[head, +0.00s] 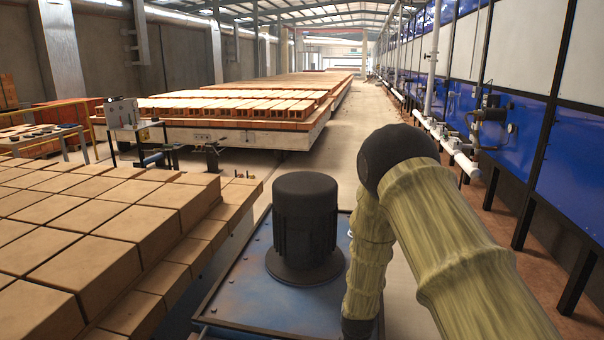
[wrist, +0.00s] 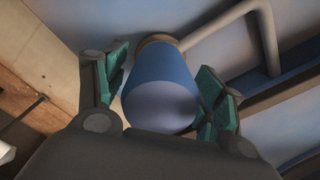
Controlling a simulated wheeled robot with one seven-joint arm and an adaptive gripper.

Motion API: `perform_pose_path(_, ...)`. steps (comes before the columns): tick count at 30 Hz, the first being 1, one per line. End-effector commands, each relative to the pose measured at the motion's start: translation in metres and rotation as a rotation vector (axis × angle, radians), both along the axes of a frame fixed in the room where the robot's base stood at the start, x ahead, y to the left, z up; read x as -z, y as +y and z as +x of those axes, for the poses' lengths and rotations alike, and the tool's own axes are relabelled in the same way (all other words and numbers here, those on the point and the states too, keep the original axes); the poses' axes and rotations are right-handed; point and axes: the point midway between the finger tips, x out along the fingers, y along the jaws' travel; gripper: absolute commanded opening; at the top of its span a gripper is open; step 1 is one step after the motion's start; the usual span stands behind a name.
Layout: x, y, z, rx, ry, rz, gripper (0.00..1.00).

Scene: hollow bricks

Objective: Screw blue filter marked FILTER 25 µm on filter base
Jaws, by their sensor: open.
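The blue filter (wrist: 160,85) shows in the wrist view as a smooth blue cylinder, its rounded end toward the camera. Its far end meets a brass-coloured ring (wrist: 157,39), which looks like the filter base; whether the two are threaded together I cannot tell. No marking is readable on the filter. My gripper (wrist: 160,78) is open, with one green-padded finger on each side of the filter. The left finger stands slightly apart from it; the right finger is very close, and contact there is unclear. In the head view my sleeved arm shows, but the gripper and filter do not.
A pale pipe (wrist: 262,30) bends close to the filter at the upper right of the wrist view. In the head view, a dark motor (head: 305,225) stands on a blue machine top (head: 240,290). Brick stacks (head: 110,235) fill the left, and blue wall panels (head: 575,165) line the right.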

Motion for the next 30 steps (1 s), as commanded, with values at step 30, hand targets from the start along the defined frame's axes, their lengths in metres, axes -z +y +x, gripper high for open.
perform_pose_path(30, -0.0004, 0.0004, 0.0, -0.63, 0.0, 0.001, 0.69)
